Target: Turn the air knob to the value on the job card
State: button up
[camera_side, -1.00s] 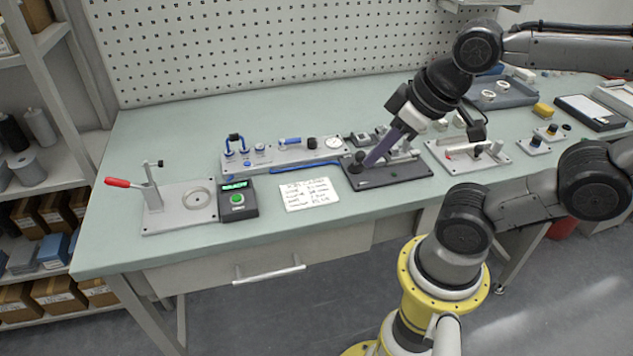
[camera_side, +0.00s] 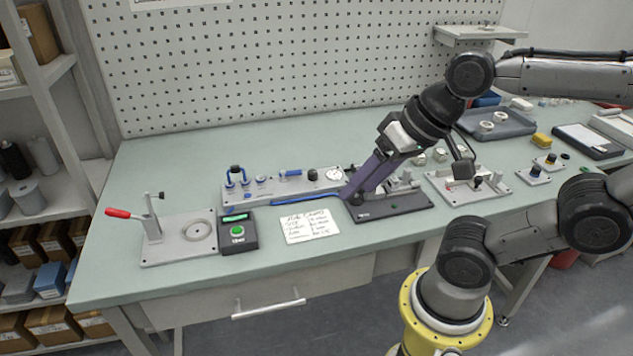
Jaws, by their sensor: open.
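My gripper (camera_side: 350,195) is at the end of the purple-fingered tool, reaching down and to the left. Its tips are low, at the left end of the dark base plate (camera_side: 400,207) and just right of the grey air panel (camera_side: 270,187). A round white gauge (camera_side: 334,173) sits on the panel's right end. The gap between the fingers does not show clearly.
A press fixture with a red-handled lever (camera_side: 118,213) and a box with a green button (camera_side: 238,230) stand at left. A light fixture plate (camera_side: 468,188) and a grey tray (camera_side: 498,124) are at right.

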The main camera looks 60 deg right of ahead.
jog(key=w+a+r+m+y, duration=0.1)
jog(key=w+m, duration=0.3)
jog(key=m, duration=0.2)
jog(key=m+t+h, duration=0.2)
jog(key=m+t, duration=0.1)
jog(key=m, duration=2.2)
send_over(314, 172)
jog(key=s, duration=1)
notch_tip(314, 172, down, 11)
jog(key=x, duration=1.3)
jog(key=shift+w+d+f, duration=0.1)
jog(key=shift+d, duration=0.05)
grip_shut()
